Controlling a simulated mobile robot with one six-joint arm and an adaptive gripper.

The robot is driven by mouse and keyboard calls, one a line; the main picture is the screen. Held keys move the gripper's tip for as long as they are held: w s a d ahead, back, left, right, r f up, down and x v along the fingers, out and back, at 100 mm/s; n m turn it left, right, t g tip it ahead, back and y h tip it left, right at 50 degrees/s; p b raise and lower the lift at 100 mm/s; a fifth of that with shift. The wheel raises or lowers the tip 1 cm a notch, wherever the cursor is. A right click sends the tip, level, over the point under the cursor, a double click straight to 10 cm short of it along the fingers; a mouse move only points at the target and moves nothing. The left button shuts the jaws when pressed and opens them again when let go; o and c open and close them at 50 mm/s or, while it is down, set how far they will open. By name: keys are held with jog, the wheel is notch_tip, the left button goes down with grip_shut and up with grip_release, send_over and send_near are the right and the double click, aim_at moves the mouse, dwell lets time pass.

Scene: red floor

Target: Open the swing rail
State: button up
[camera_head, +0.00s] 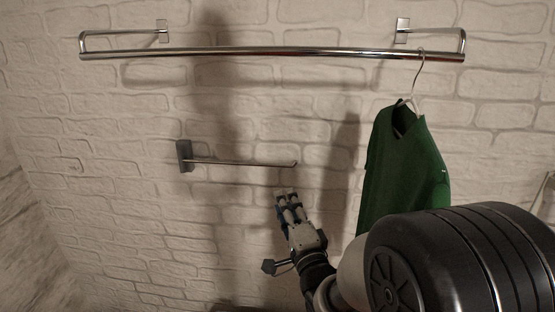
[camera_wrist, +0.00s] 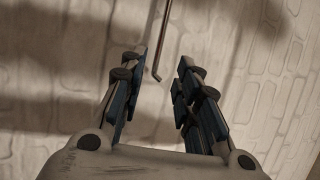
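The swing rail (camera_head: 240,163) is a thin metal rod on a dark wall bracket (camera_head: 184,155). In the head view it runs right from the bracket, roughly along the wall, to a short bent tip. My gripper (camera_head: 284,192) is just below the rail's free end in that view, apart from it in the picture. In the wrist view the rail's bent end (camera_wrist: 158,62) shows beyond and between my two fingers (camera_wrist: 158,72). The fingers are spread apart with nothing between their pads. The exact depth gap between fingers and rail is hard to tell.
A chrome clothes rail (camera_head: 270,52) spans the wall above. A green shirt (camera_head: 404,165) hangs from its right end on a metal hanger (camera_head: 417,80), to the right of my gripper. The white brick wall (camera_head: 110,215) left of and below the swing rail is clear.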

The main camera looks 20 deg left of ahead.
aim_at(268, 165)
jog(key=b+x, duration=0.1)
jog(key=x, duration=1.5)
jog(key=shift+a+r, duration=0.2)
jog(key=shift+a, duration=0.15)
jog(key=shift+c, duration=0.6)
grip_shut()
